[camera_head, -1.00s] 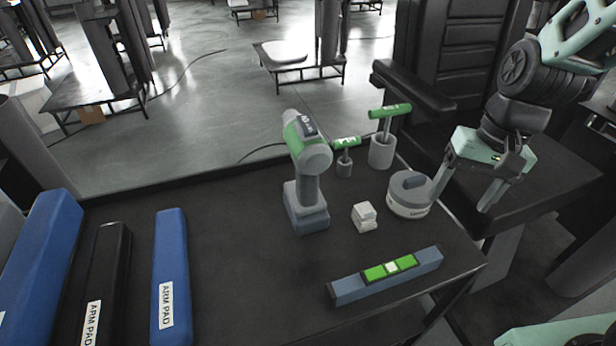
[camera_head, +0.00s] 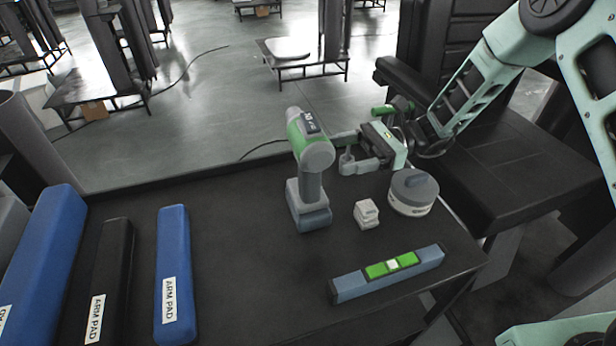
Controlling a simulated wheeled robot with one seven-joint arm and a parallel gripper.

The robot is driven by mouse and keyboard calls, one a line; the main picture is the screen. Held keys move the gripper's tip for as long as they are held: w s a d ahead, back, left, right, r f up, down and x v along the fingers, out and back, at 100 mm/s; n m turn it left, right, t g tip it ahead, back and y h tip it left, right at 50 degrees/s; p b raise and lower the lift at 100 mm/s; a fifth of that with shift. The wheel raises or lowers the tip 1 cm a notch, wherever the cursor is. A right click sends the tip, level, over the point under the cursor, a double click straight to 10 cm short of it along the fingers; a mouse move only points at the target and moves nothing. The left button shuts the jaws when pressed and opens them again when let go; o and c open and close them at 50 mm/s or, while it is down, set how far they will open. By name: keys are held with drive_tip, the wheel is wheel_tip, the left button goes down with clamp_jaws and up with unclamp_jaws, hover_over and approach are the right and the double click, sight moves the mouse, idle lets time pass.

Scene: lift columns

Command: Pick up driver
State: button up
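The driver, a green and grey cordless tool (camera_head: 312,165), stands upright on its blue-grey battery base near the middle of the dark table. My gripper (camera_head: 343,151) is just right of the driver's upper part, fingers pointing left towards it. The fingers look spread apart with nothing between them. A small gap seems to lie between the fingertips and the driver; whether they touch is hard to tell. The gripper covers most of the two green-handled tools behind it; one green handle (camera_head: 384,110) still shows.
A green and blue level (camera_head: 388,274) lies at the front right. Blue (camera_head: 173,270) and black (camera_head: 110,280) arm pads lie at left. Table between is clear.

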sight(309, 177)
drive_tip(key=a+f, duration=0.1)
drive_tip(key=a, duration=0.1)
drive_tip(key=s+a+f+p, duration=0.1)
drive_tip(key=a+f, duration=0.1)
drive_tip(key=s+a+f+p, duration=0.1)
drive_tip(key=a, duration=0.2)
drive_tip(key=shift+a+f, duration=0.1)
drive_tip(key=shift+f, duration=0.2)
drive_tip(key=c, duration=1)
drive_tip(key=shift+r, duration=0.1)
drive_tip(key=c, duration=0.5)
drive_tip(key=shift+r, duration=0.1)
